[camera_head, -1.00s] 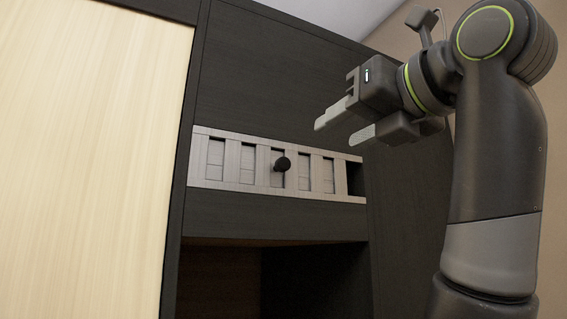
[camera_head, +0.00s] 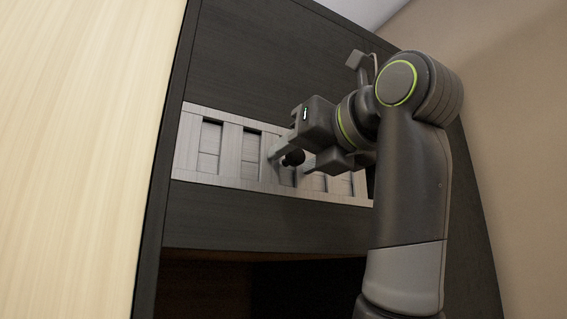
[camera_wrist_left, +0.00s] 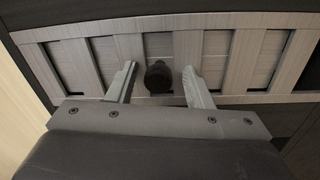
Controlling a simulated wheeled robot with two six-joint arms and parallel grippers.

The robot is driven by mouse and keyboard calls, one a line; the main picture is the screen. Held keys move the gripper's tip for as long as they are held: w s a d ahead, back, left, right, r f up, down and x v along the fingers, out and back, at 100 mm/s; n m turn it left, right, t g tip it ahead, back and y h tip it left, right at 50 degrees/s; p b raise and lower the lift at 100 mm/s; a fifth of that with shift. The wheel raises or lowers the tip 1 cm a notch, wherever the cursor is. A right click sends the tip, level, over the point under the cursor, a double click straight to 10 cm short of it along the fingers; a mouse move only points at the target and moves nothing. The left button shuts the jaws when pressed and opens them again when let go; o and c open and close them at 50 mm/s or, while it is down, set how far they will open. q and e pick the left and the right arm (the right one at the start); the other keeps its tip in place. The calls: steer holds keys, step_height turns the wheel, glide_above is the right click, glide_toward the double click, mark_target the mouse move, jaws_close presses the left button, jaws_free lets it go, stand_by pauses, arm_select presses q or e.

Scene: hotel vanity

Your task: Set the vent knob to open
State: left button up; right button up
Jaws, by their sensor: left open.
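The vent is a grey metal panel (camera_head: 190,165) with several vertical slots, set in the dark cabinet front. Its black round knob (camera_head: 293,157) sticks out near the panel's middle. The slots that show are backed by grey slats. My left gripper (camera_head: 290,165) is open at the panel, with its fingers around the knob's sides. In the left wrist view the knob (camera_wrist_left: 158,77) stands between the two open fingers (camera_wrist_left: 160,84), with a gap on each side. My arm and gripper hide the panel's right part in the head view. My right gripper is not in view.
The dark cabinet (camera_head: 250,60) surrounds the vent. An open dark recess (camera_head: 250,285) lies below it. A pale wood panel (camera_head: 70,150) stands at left and a beige wall (camera_head: 500,120) at right.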

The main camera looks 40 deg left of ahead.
arm_select(q)
steer(key=shift+w+a, duration=0.1)
steer(key=shift+a, duration=0.1)
steer(key=shift+d, duration=0.15)
steer(key=shift+s+r, duration=0.1)
steer(key=shift+s, duration=0.1)
jaws_close()
steer(key=shift+w, duration=0.15)
steer(key=w, duration=0.1)
steer(key=w+d, duration=0.1)
steer(key=shift+w+d, duration=0.1)
steer(key=shift+w, duration=0.2)
